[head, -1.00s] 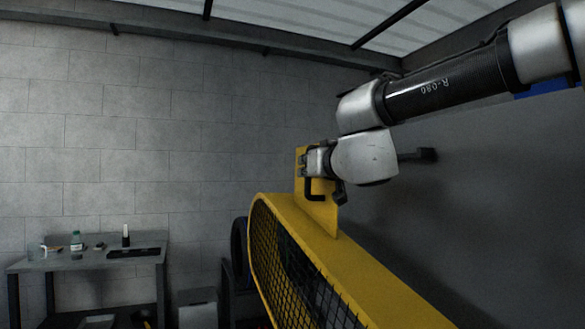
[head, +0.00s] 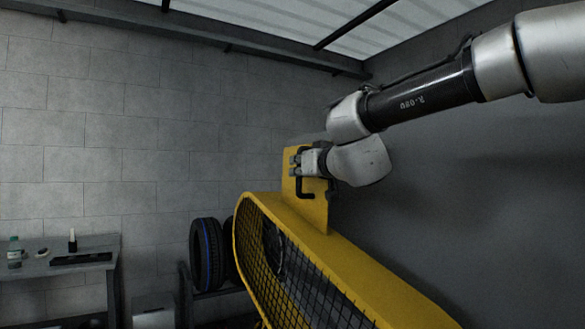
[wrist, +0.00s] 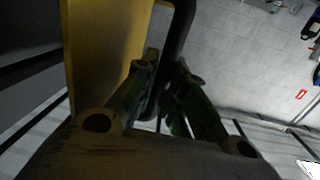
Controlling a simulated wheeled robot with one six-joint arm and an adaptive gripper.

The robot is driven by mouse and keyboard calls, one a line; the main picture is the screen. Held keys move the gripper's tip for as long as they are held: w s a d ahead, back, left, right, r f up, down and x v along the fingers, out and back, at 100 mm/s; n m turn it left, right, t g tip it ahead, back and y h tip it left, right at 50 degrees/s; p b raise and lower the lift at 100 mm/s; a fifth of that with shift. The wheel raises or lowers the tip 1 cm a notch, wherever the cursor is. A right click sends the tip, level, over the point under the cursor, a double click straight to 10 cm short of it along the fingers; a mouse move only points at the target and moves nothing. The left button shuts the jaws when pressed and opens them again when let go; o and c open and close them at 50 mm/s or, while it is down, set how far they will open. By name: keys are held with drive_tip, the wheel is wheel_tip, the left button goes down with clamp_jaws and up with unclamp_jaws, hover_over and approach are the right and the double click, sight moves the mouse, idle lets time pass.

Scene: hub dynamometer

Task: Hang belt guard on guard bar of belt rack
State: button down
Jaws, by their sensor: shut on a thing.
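The belt guard (head: 375,290) is a long yellow cover with black mesh on its side and a yellow upright plate (head: 316,208) on top. A black handle (head: 303,188) is fixed to that plate. My gripper (head: 300,165) is shut on the handle, and the guard hangs below it, running out of the bottom of the head view. In the wrist view, the fingers (wrist: 160,90) close around the dark handle (wrist: 180,35) beside the yellow plate (wrist: 100,55). I cannot make out the belt rack or its guard bar in either current view.
A workbench (head: 85,262) with a bottle (head: 14,252) and small items stands at the left. Tyres (head: 206,255) stand on a low rack against the block wall, left of the guard. A plain grey wall (head: 450,205) lies to the right. A light box (head: 153,318) is low.

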drive_tip(key=w+d+f, duration=0.1)
drive_tip(key=w+d, duration=0.4)
drive_tip(key=d, duration=0.2)
drive_tip(key=shift+w+d+f, duration=0.15)
drive_tip(key=shift+d, duration=0.25)
idle(0.6)
